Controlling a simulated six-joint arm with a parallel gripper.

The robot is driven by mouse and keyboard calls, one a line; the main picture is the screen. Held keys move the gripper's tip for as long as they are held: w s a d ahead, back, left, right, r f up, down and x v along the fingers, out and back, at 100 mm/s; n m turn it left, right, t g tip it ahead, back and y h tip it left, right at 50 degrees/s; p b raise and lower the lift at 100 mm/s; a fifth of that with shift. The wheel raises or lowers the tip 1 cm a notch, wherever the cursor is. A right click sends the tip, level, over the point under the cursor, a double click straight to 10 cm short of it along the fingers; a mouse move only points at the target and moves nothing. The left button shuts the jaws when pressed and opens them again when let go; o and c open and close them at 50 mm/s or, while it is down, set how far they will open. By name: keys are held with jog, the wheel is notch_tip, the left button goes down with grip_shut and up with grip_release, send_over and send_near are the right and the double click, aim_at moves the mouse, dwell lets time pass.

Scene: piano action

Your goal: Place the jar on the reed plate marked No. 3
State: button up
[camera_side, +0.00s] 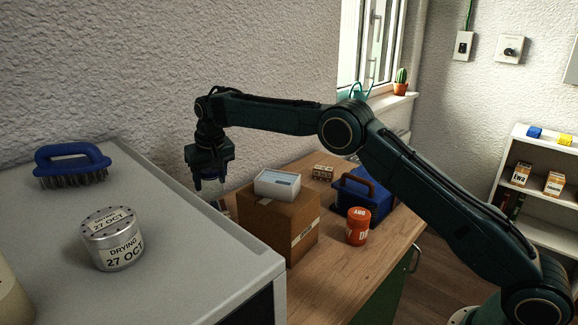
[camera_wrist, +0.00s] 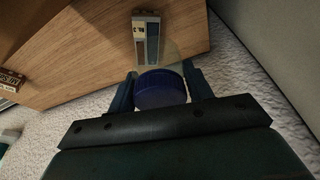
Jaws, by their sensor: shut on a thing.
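My gripper (camera_wrist: 163,90) is shut on a jar with a dark blue lid (camera_wrist: 160,92); its clear body shows faintly beyond the lid. A plate with a white marked end and grey and blue strips (camera_wrist: 147,45) lies on the wooden table just beyond the jar in the wrist view; its marking reads upside down, seemingly No. 3. In the side view my gripper (camera_side: 209,180) hangs over the far left of the table, behind the cardboard box. The jar there is partly hidden, and I cannot tell its height above the plate.
A cardboard box (camera_side: 278,224) bears a white tray (camera_side: 277,183). A blue caddy (camera_side: 365,202), an orange jar (camera_side: 358,227) and a small labelled block (camera_side: 322,172) stand to the right. A grey cabinet top (camera_side: 180,245) with a brush (camera_side: 72,165) and a tin (camera_side: 112,240) is nearer.

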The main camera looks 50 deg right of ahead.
aim_at(214, 173)
jog(key=shift+f, duration=3.95)
jog(key=shift+f, duration=0.1)
jog(key=o, duration=1)
jog(key=v, duration=1)
jog(key=shift+s+r, duration=0.1)
jog(key=shift+r, duration=0.25)
jog(key=shift+v, duration=0.75)
